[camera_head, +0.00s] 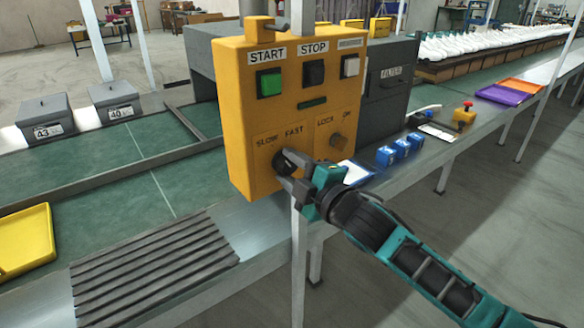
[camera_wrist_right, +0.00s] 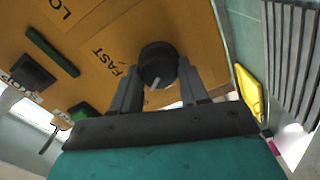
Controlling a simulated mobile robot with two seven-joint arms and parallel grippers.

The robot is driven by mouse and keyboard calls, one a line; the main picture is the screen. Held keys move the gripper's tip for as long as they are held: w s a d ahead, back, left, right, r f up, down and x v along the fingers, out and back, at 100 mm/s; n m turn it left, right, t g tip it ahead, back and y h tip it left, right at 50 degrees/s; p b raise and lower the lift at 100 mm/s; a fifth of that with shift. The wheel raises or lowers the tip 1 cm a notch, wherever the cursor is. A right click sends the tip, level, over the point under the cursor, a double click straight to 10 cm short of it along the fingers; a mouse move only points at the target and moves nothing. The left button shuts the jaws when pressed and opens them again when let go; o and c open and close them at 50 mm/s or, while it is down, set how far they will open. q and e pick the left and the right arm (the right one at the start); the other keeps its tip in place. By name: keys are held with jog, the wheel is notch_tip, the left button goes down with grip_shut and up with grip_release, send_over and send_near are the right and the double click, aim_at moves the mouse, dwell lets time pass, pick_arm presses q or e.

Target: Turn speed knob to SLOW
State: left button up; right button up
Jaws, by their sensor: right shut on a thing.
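The yellow control box (camera_head: 290,110) stands on a post by the conveyor. Its black speed knob (camera_head: 280,160) sits at the lower left, under the words SLOW and FAST. My right gripper (camera_head: 284,170) reaches in from the lower right and is shut on the knob. In the right wrist view the black knob (camera_wrist_right: 158,64) sits between the two grey fingertips (camera_wrist_right: 160,82), and its light pointer mark shows. The FAST label is beside it there; SLOW is not visible in that view. In the head view the fingers hide part of the knob. My left gripper is not in view.
Green START (camera_head: 269,82), black STOP (camera_head: 313,73) and white buttons are above the knob. Blue items (camera_head: 400,148) lie on the metal ledge. A ribbed black mat (camera_head: 150,268) lies at lower left.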

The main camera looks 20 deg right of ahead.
jog(key=o, duration=1)
jog(key=shift+o, duration=0.2)
jog(key=b+v, duration=0.1)
jog(key=v, duration=1.2)
jog(key=s+f+m+g+h, duration=0.1)
jog(key=s+f+m, duration=0.3)
jog(key=f, duration=0.5)
jog(key=s+a+f+m+g+h, duration=0.1)
jog(key=s+f+m+g, duration=0.2)
jog(key=f+m, duration=0.3)
jog(key=s+a+f+m+g+h, duration=0.1)
jog(key=s+f+m, duration=0.4)
jog(key=f, duration=0.9)
jog(key=shift+f+m+g+h, duration=0.2)
jog(key=shift+m+g+h, duration=0.1)
jog(key=shift+g+h, duration=0.3)
